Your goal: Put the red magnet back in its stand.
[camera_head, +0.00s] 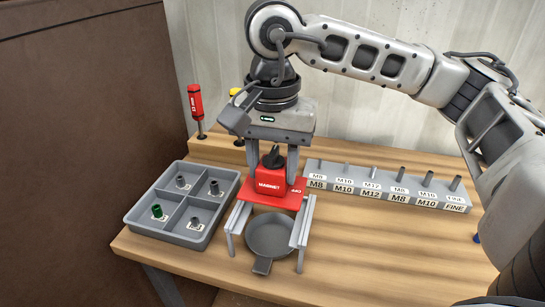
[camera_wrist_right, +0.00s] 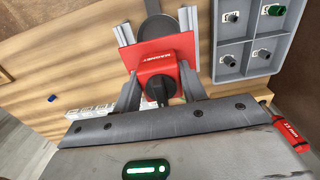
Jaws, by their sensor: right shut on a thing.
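The red magnet (camera_head: 272,183) is a red block with a black knob on a flat red plate. My right gripper (camera_head: 272,172) is shut on its block from above, one finger on each side. The wrist view also shows the magnet (camera_wrist_right: 158,72) between the fingers of the right gripper (camera_wrist_right: 160,88). The stand (camera_head: 304,222) has two grey rails. The magnet's plate overlaps the far end of the rails; I cannot tell whether it touches them. A round grey pan (camera_head: 270,235) with a short handle sits between the rails. My left gripper is not in view.
A grey four-compartment tray (camera_head: 150,228) with small nuts, one green, stands left of the stand. A labelled grey rack (camera_head: 390,187) with pegs stands right. A red-handled tool (camera_head: 195,103) stands upright at back left. Bare wood lies front right.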

